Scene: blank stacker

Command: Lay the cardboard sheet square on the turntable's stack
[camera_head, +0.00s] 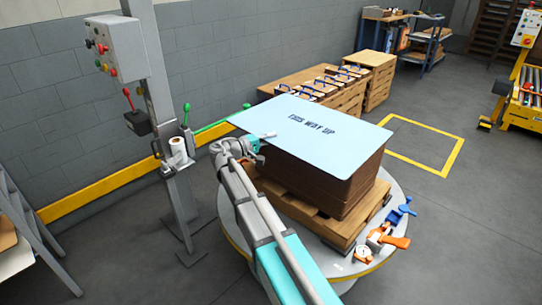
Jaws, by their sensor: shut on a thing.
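The cardboard sheet (335,148) is pale blue, with "THIS WAY UP" printed on its top face. It lies roughly flat over the dark brown stack (320,187), and its left corner reaches out past the stack. I cannot tell whether it touches the stack's top or hangs just above it. The stack sits on a wooden pallet (311,224) on the round grey turntable (331,264). My gripper (262,138) is shut on the sheet's near left edge. The sheet hides the stack's top and back.
A post with a control box (112,45) and a white roll (177,146) stands at left. Hand tools, orange (394,241) and blue (402,212), lie on the turntable's right rim. Wooden crates (374,80) stand behind. The yellow-outlined floor square (447,164) at right is empty.

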